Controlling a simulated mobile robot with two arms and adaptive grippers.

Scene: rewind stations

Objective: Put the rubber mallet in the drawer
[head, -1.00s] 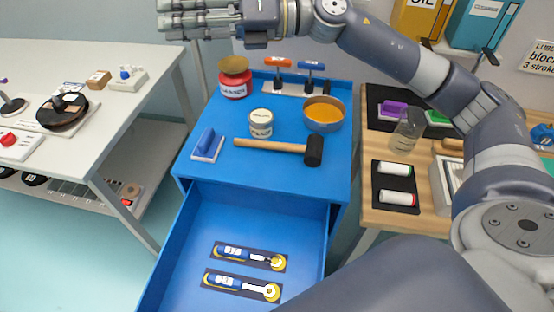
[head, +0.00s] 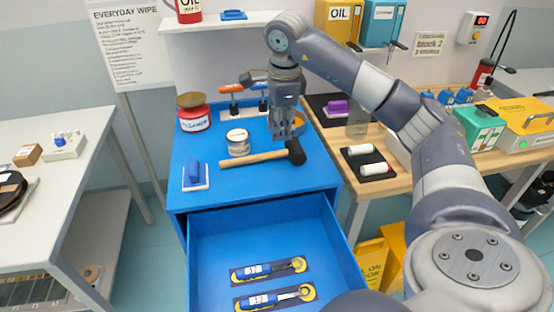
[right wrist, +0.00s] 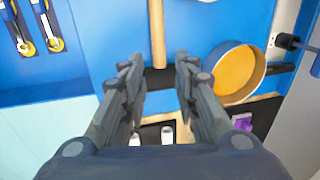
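The rubber mallet (head: 256,158) lies on the blue cabinet top, its pale wooden handle pointing left and its black head at the right. The blue drawer (head: 208,240) below is pulled open. My right gripper (head: 288,134) points down over the mallet head. In the right wrist view the right gripper (right wrist: 160,75) is open, its fingers on either side of the mallet's black head (right wrist: 160,78), with the wooden handle running away from it. I cannot tell the exact height of the fingers. My left gripper is not in view.
Two wrenches (head: 262,270) lie in the drawer's front part; its back is clear. Around the mallet are a white-labelled jar (head: 238,142), a blue-handled block (head: 195,176), a red tin (head: 194,118) and an orange-filled pan (right wrist: 238,75). A wooden bench (head: 400,182) stands at the right.

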